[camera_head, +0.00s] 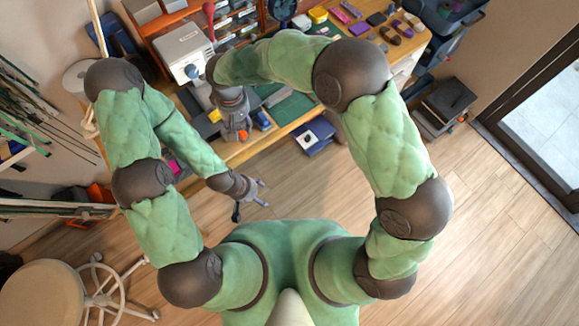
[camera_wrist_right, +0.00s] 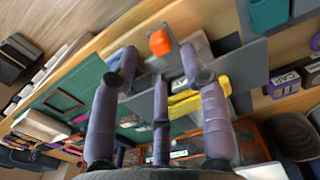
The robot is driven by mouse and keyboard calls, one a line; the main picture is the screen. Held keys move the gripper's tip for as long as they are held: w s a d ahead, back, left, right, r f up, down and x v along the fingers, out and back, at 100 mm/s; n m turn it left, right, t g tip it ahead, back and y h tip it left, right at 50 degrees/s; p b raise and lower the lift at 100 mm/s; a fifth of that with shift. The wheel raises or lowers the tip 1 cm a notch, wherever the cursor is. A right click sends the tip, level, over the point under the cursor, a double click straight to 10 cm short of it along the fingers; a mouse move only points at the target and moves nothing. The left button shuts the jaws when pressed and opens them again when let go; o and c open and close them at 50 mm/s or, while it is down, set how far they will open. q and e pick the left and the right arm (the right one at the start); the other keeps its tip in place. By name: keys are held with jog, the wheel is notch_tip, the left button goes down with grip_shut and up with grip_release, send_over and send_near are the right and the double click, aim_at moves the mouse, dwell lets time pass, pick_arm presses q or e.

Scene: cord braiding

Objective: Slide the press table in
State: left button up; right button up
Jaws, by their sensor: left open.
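The press looks like the white boxy machine (camera_head: 183,50) at the back left of the workbench in the head view. In the right wrist view a flat grey plate (camera_wrist_right: 242,68), possibly the press table, lies beyond my fingers, with an orange knob (camera_wrist_right: 160,42) beside it. My right gripper (camera_head: 237,122) is low over the bench's front edge; in the right wrist view (camera_wrist_right: 160,62) its fingers are spread, with the orange knob just beyond the gap. I cannot tell whether they touch the plate. My left gripper (camera_head: 254,200) is open and empty, in front of the bench.
The wooden workbench (camera_head: 250,150) holds green mats (camera_head: 292,108) and small boxes, with drawers of parts behind. A blue box (camera_head: 313,138) sits on the floor by the bench. A stool (camera_head: 42,292) stands at lower left.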

notch_tip(320, 180, up, 5)
jog(key=p, duration=0.1)
pick_arm(q)
jog(key=shift+s+a+r+p, duration=0.15)
jog(key=shift+s+a+r, duration=0.1)
jog(key=shift+a+r, duration=0.2)
jog(key=shift+s+a+r+p, duration=0.2)
jog(key=shift+a+r, duration=0.15)
jog(key=shift+r, duration=0.2)
pick_arm(e)
jog(key=s+d+f+m+y, duration=0.2)
jog(key=s+d+f+m, duration=0.1)
jog(key=d+f, duration=0.4)
jog(key=s+d+f+m+y, duration=0.2)
jog(key=s+d+f, duration=0.3)
jog(key=f, duration=0.9)
jog(key=shift+s+d+m+g, duration=0.3)
jog(key=shift+s+d+m, duration=0.1)
jog(key=shift+d, duration=0.8)
